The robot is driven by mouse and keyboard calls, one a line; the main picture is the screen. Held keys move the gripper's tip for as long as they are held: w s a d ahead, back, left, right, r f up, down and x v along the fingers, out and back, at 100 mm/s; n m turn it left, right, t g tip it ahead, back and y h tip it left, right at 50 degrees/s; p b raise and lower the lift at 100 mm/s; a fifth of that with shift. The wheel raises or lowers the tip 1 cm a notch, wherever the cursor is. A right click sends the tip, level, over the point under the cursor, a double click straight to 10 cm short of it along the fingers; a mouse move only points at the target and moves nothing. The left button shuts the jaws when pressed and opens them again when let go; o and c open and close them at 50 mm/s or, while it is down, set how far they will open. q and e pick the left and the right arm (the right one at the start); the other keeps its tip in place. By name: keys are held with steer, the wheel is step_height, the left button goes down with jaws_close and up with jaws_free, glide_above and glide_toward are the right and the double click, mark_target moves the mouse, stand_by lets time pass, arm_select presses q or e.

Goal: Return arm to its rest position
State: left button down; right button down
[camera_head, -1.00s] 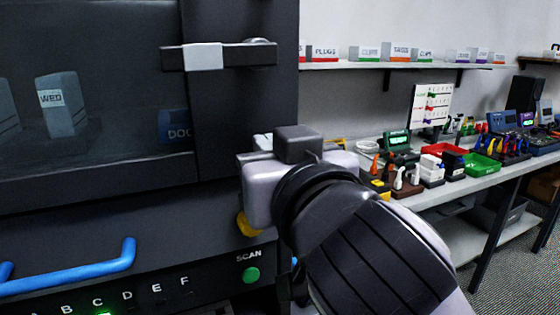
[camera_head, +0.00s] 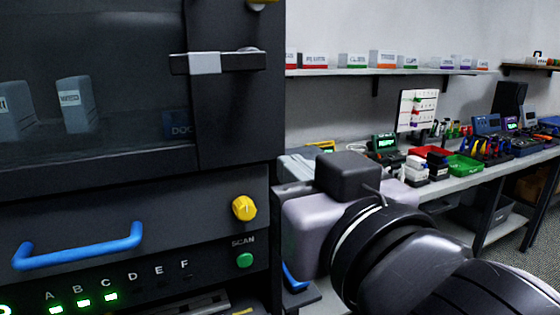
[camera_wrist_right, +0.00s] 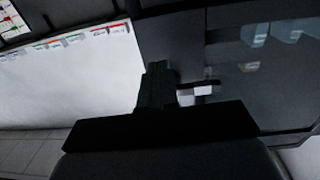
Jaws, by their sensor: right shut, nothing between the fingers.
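My right arm comes in from the lower right of the head view. Its pale wrist and dark gripper housing (camera_head: 347,178) are right of the dark cabinet's (camera_head: 225,125) front corner. The fingers are not clear in the head view. In the right wrist view the gripper (camera_wrist_right: 158,70) shows as a dark upright shape, shut with nothing in it. Behind it are the cabinet's dark window and a light handle clamp (camera_wrist_right: 195,92). My left gripper is in neither view.
The cabinet has a blue drawer handle (camera_head: 80,246), a yellow knob (camera_head: 244,208), a green SCAN button (camera_head: 245,260) and a door handle (camera_head: 218,62). Right of it, a workbench (camera_head: 470,182) holds trays and tools under a wall shelf (camera_head: 400,72).

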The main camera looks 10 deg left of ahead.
steer(key=w+d+f+m+g+h+p, duration=0.1)
steer(key=w+d+f, duration=0.15)
steer(key=f, duration=0.65)
steer(key=w+d+f+m+g+h+p, duration=0.15)
steer(key=d+f, duration=0.25)
steer(key=f, duration=0.4)
steer(key=w+d+f+g+h+p, duration=0.1)
steer(key=w+d+f, duration=0.2)
steer(key=f, duration=0.6)
steer(key=s+d+f, duration=0.4)
steer(key=s+f, duration=0.1)
steer(key=f, duration=0.2)
steer(key=s+d+f+g+h+p, duration=0.1)
steer(key=s+d+f, duration=0.3)
steer(key=f, duration=0.4)
steer(key=s+d+f+g+h, duration=0.1)
steer(key=s+d+f, duration=0.3)
steer(key=s+f, duration=0.3)
steer(key=shift+f, duration=0.25)
